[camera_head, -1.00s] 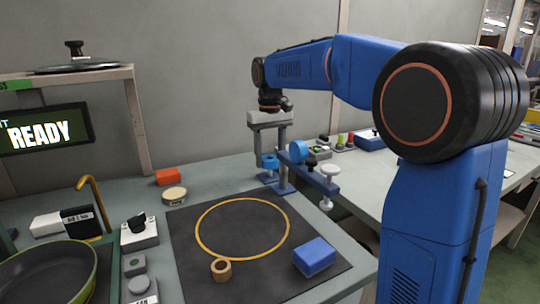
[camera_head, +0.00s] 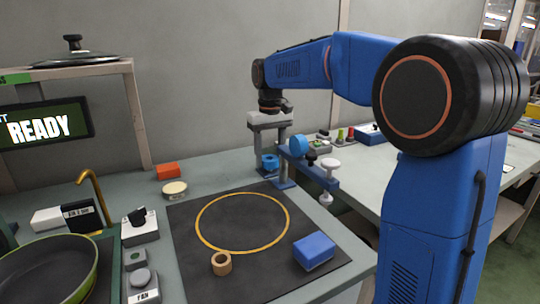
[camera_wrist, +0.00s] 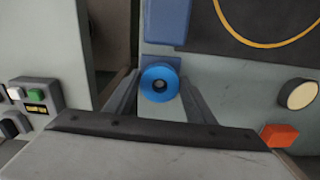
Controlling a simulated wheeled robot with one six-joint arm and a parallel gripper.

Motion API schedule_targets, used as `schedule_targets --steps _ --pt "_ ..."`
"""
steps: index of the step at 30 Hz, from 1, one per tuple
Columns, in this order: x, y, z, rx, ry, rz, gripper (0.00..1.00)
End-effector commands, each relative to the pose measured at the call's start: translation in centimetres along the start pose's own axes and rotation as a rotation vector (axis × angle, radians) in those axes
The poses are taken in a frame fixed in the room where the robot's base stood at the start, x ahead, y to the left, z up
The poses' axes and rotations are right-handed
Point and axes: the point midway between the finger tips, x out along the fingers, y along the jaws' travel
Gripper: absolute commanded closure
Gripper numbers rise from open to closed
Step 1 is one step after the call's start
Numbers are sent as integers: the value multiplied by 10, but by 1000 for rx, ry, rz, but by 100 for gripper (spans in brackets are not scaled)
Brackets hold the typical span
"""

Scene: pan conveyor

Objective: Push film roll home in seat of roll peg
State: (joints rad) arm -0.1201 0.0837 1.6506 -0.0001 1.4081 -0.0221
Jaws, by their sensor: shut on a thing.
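My gripper (camera_head: 270,160) points down at the far edge of the bench, its two grey fingers closed on a small blue film roll (camera_head: 270,163). In the wrist view the film roll (camera_wrist: 160,82) shows as a blue ring between the fingertips, with a round grey centre. I cannot tell whether that centre is the peg's end or the roll's core. A blue bracket (camera_head: 322,180) stands right beside the gripper, with a blue disc (camera_head: 299,145) and pale knobs on it. The roll peg and its seat are not clearly visible, so the roll's depth cannot be judged.
An orange block (camera_head: 167,171) and a round cream-topped tin (camera_head: 174,188) lie left of the gripper. A dark mat (camera_head: 188,230) holds a blue box (camera_head: 314,252) and a tan ring (camera_head: 221,263). A pan (camera_head: 50,280) is at front left.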

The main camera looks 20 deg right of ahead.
Motion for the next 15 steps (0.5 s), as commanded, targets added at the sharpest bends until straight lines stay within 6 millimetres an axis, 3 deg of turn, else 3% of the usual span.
schedule_targets --steps 15 --pt "10 0 0 0 0 0 68"
